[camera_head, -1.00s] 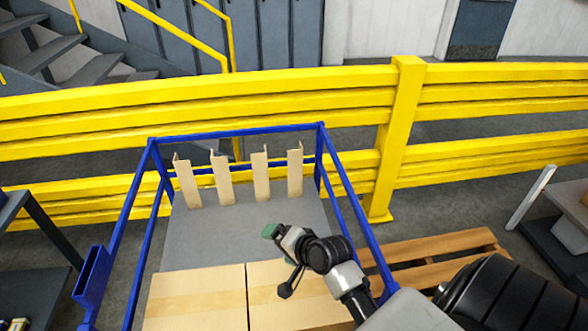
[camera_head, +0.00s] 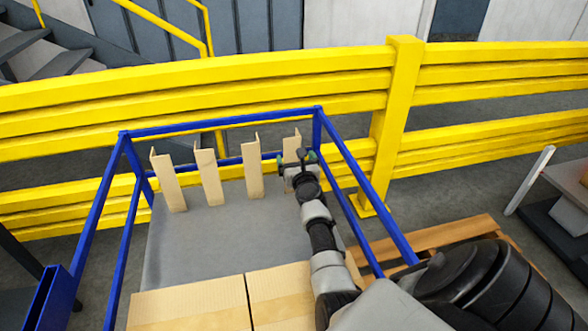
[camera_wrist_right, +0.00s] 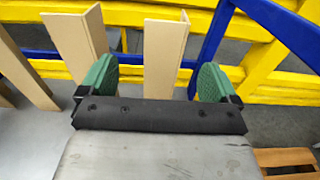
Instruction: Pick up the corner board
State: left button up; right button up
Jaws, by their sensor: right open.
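Several tan L-shaped corner boards stand upright in a row at the far end of a blue-framed cart with a grey deck (camera_head: 225,240). The rightmost corner board (camera_head: 292,147) is partly hidden behind my right gripper (camera_head: 296,164). In the right wrist view, my right gripper (camera_wrist_right: 155,79) is open, its green fingertips apart. The rightmost board (camera_wrist_right: 164,55) shows between the fingers, just ahead of them; I cannot tell whether they touch it. The neighbouring board (camera_wrist_right: 80,40) is left of the left finger. My left gripper is not in view.
The blue frame (camera_head: 225,122) rails run behind and beside the boards. Cardboard boxes (camera_head: 190,307) sit at the near end of the deck. A yellow guard rail (camera_head: 400,95) stands behind the cart. A wooden pallet (camera_head: 440,240) lies to the right.

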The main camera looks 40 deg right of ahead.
aim_at(292, 145)
jog(key=x, duration=0.1)
jog(key=b+x, duration=0.1)
jog(key=shift+w+d+f, duration=0.15)
jog(key=shift+w+f, duration=0.05)
jog(key=shift+w, duration=0.15)
jog(key=shift+w+d+r+b, duration=0.1)
jog(key=shift+w+d+b, duration=0.2)
jog(key=shift+w+d, duration=0.1)
jog(key=b+x, duration=0.3)
jog(key=x, duration=0.1)
jog(key=shift+w+d, duration=0.15)
jog(key=shift+d, duration=0.2)
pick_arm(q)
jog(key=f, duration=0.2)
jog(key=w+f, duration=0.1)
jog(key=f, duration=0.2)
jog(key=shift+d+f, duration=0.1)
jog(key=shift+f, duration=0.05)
pick_arm(e)
jog(key=c, duration=1.3)
jog(key=shift+o, duration=0.2)
